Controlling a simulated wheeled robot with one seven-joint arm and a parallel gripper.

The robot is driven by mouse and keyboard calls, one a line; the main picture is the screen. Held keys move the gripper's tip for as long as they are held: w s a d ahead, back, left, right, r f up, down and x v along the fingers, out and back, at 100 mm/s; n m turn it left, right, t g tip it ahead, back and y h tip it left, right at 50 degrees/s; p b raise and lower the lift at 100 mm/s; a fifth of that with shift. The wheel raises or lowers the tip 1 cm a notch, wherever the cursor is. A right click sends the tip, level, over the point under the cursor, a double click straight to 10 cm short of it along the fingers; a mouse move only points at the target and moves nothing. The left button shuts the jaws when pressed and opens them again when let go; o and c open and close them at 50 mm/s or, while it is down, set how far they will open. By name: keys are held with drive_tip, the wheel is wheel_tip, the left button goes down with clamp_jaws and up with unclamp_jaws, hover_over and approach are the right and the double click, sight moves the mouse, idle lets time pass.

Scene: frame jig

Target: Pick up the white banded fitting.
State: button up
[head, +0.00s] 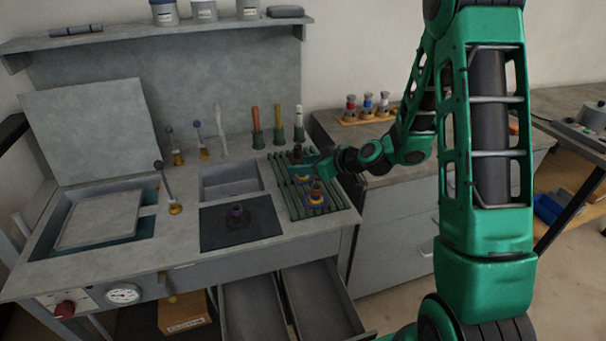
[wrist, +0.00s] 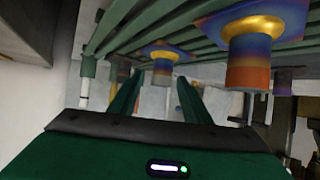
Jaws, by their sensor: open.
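Several fittings with gold collars stand on a green slatted rack. In the head view one fitting (head: 315,193) is at the rack's front and a darker one (head: 298,153) is at its back. I cannot make out a white band on any. My gripper (head: 306,169) is low over the rack from the right, partly hiding a gold-collared piece. In the wrist view, which looks upside down, my open gripper (wrist: 158,88) has nothing visibly clamped. A blue-and-gold fitting (wrist: 161,54) appears between and beyond the fingers; a larger one (wrist: 248,50) is to the right.
The green slatted rack (head: 331,207) lies on the grey bench. A purple fitting (head: 237,211) sits on a dark mat left of it. Handled tools (head: 278,125) stand behind. A wooden holder (head: 366,118) with red, blue and white-marked pieces is on the right cabinet. Two drawers below are open.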

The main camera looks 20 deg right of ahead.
drive_tip(key=x, duration=0.4)
drive_tip(key=shift+w+a+f, duration=0.15)
drive_tip(key=shift+a, duration=0.05)
clamp_jaws()
